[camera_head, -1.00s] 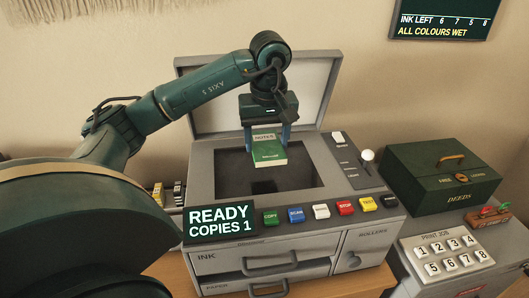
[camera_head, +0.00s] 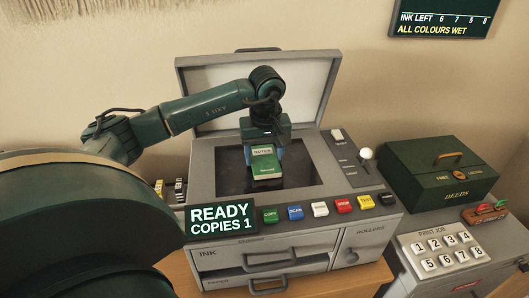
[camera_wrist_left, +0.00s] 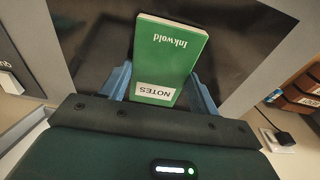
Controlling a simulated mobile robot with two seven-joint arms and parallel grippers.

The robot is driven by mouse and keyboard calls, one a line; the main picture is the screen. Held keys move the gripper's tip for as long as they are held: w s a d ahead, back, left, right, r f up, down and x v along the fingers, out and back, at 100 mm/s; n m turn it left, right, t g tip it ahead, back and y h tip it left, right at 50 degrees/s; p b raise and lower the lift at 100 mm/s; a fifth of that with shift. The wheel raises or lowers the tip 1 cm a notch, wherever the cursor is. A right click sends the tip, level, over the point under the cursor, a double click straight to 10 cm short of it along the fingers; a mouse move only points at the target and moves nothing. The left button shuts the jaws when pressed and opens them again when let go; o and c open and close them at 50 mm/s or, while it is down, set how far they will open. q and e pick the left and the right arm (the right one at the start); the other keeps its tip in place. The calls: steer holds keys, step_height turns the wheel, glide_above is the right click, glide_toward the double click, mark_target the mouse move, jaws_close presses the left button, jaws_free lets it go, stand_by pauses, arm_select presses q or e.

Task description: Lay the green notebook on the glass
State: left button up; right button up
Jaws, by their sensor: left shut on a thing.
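The green notebook (camera_head: 265,166), with a white NOTES label, is held between the blue fingers of my left gripper (camera_head: 264,152). The gripper is shut on it, over the dark glass (camera_head: 228,175) of the grey copier. In the left wrist view the notebook (camera_wrist_left: 168,58) juts out past the fingers with the dark glass behind it. Whether its lower end touches the glass I cannot tell. The copier lid (camera_head: 300,88) stands open behind. My right gripper does not show.
The copier's front carries a READY, COPIES 1 display (camera_head: 219,218) and a row of coloured buttons (camera_head: 320,209). A lever with a white knob (camera_head: 366,154) stands at its right. A green DEEDS box (camera_head: 440,172) and a number keypad (camera_head: 443,249) are further right.

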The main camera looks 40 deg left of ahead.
mark_target(265, 163)
arm_select(q)
steer(key=shift+f, duration=0.15)
steer(key=o, duration=1)
steer(key=r, duration=0.8)
steer(key=s+d+r, duration=0.1)
steer(key=r, duration=0.3)
steer(key=shift+d+r, duration=0.1)
steer(key=shift+r, duration=0.05)
